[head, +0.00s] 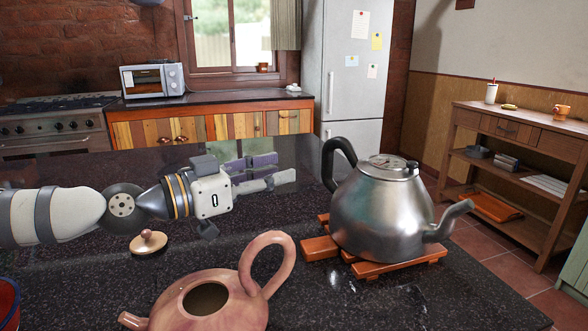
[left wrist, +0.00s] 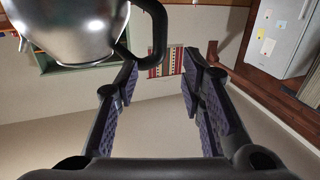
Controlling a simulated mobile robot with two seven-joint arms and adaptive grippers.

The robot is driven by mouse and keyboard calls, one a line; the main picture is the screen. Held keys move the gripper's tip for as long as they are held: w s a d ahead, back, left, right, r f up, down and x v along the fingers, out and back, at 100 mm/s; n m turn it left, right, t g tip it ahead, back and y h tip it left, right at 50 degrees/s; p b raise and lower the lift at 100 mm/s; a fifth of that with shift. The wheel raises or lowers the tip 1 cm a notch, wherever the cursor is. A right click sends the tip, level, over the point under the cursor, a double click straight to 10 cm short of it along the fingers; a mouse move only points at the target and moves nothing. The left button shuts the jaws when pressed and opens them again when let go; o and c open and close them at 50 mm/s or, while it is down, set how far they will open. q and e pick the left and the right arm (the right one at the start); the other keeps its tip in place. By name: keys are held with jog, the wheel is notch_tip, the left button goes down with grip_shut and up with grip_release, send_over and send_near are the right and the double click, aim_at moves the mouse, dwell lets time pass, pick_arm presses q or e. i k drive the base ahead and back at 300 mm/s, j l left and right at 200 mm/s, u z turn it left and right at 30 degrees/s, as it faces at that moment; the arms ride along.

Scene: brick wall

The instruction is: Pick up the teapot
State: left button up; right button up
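A clay teapot (head: 205,305) with a tall loop handle and an open top stands at the front of the dark counter, cut by the bottom edge. Its round lid (head: 148,242) with a knob lies apart behind it. A metal kettle (head: 375,215) with a black handle stands on a wooden trivet (head: 395,267), right of centre. My left gripper (head: 284,168) points right toward the kettle's handle, apart from it. In the left wrist view the fingers (left wrist: 160,68) are spread and empty, with the kettle (left wrist: 75,25) beyond at upper left. My right gripper is not in view.
The dark speckled counter (head: 75,265) is bare at the left of the clay teapot, apart from a red-rimmed pot (head: 8,300) at the edge. A stove, microwave (head: 152,80), fridge (head: 355,65) and wooden shelf unit (head: 520,150) stand farther back.

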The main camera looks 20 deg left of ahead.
aim_at(214, 299)
jog(key=k+j, duration=0.15)
jog(key=k, duration=0.35)
jog(key=k+j, duration=0.1)
jog(key=k, duration=0.4)
jog(key=k+j, duration=0.15)
jog(key=k, duration=0.3)
